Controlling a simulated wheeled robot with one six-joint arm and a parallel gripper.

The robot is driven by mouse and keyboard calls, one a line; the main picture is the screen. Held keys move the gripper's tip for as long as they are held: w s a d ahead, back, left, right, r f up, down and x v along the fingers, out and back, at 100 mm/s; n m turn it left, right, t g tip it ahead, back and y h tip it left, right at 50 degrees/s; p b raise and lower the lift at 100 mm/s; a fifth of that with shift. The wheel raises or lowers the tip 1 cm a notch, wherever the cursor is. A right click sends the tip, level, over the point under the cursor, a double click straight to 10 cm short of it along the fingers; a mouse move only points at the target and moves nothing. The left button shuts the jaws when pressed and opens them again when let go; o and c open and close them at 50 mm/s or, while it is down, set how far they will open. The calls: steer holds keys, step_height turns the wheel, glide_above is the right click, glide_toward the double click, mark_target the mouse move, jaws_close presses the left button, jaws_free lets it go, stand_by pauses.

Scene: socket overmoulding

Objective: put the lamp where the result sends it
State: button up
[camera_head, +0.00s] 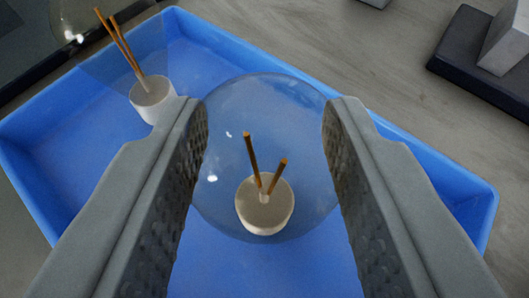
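A lamp with a clear round glass bulb (265,120), a white base and two copper-coloured pins is between the fingers of my gripper (265,135). Both textured finger pads meet the sides of the glass, so my gripper is shut on this lamp. The pins point up toward the camera. The lamp is over the blue tray (481,208); I cannot tell whether it touches the tray floor. A second lamp (152,99), with a white base and two pins, is in the tray at the upper left, apart from my gripper. My fingers hide parts of the tray.
A dark surface with a shiny round glass shape (72,22) is at the top left. A black slab (478,75) with a grey block (506,42) on it stands at the upper right. The grey tabletop (300,30) between them is clear.

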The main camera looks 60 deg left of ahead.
mark_target(256, 236)
steer(key=shift+f, duration=0.1)
steer(key=o, duration=0.9)
steer(key=shift+o, duration=0.2)
steer(key=shift+d+r, duration=0.1)
steer(key=shift+r, duration=0.1)
steer(key=v, duration=0.7)
steer(key=shift+s+d, duration=0.15)
steer(key=shift+s, duration=0.05)
